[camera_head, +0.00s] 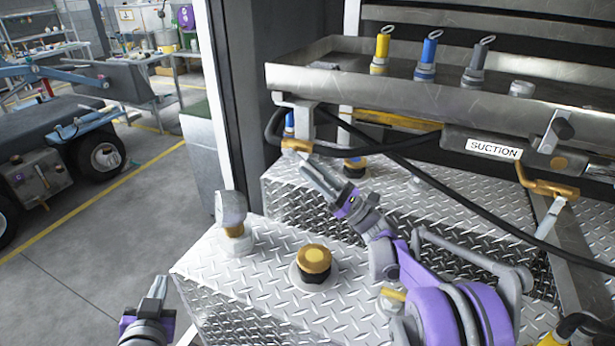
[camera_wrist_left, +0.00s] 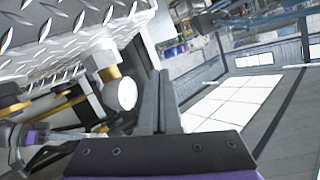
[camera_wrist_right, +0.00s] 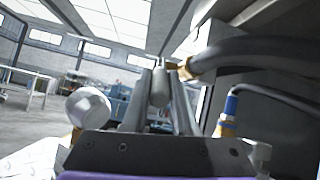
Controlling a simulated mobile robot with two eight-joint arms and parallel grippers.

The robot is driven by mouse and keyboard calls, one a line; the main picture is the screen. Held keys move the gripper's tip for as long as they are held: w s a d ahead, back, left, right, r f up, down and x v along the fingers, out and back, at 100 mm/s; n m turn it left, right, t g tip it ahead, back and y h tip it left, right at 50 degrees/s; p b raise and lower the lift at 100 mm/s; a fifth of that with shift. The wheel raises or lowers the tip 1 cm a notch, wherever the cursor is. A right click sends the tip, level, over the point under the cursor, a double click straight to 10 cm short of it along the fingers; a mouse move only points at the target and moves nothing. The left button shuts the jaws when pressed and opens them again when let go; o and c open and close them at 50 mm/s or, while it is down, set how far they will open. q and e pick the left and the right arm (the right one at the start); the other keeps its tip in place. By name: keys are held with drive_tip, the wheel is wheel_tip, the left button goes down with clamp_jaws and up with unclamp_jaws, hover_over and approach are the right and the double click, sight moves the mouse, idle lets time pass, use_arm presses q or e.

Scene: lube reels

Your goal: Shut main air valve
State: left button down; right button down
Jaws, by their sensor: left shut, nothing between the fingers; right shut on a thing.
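The air valve, a brass fitting (camera_head: 297,146) on a black hose, sits under the left end of the steel tray. In the right wrist view its brass part (camera_wrist_right: 178,72) shows just beyond the fingertips. My right gripper (camera_head: 312,168) reaches up to it and is shut on its small grey lever (camera_wrist_right: 159,88). The lever is mostly hidden by the fingers in the head view. My left gripper (camera_head: 158,288) is shut and empty, low beside the tread-plate box, apart from the valve; its closed fingers (camera_wrist_left: 163,105) show in the left wrist view.
A second brass valve (camera_head: 548,188) with a silver lever hangs at right near the SUCTION label (camera_head: 494,149). The tread-plate box (camera_head: 350,262) carries a yellow-topped cap (camera_head: 314,259) and a silver cap (camera_head: 231,208). Black hoses cross below the tray (camera_head: 400,88). Open floor lies left.

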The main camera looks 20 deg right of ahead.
use_arm(q)
drive_tip(key=w+d+r+m+t+h, duration=0.1)
drive_tip(key=w+d+r+m+h, duration=0.15)
drive_tip(key=d, duration=0.25)
drive_tip(key=w+d+r+m+t+h, duration=0.1)
drive_tip(key=d+r+m+h, duration=0.15)
drive_tip(key=d+r, duration=0.2)
drive_tip(key=s+d+r+m+g+h, duration=0.2)
drive_tip(key=d+m+g+h, duration=0.1)
drive_tip(key=d+m+h, duration=0.4)
drive_tip(key=s+d+r+m+g+h, duration=0.1)
drive_tip(key=d+r+m+g+h, duration=0.2)
drive_tip(key=d, duration=0.7)
drive_tip(key=w+d+f+n+h, duration=0.1)
drive_tip(key=w+d, duration=0.6)
drive_tip(key=d, duration=0.1)
drive_tip(key=shift+w+f, duration=0.15)
drive_tip(key=shift+w+f+m, duration=0.35)
drive_tip(key=shift+f+m, duration=0.05)
drive_tip(key=shift+f, duration=0.1)
use_arm(e)
drive_tip(key=shift+s+a, duration=0.1)
drive_tip(key=shift+s, duration=0.05)
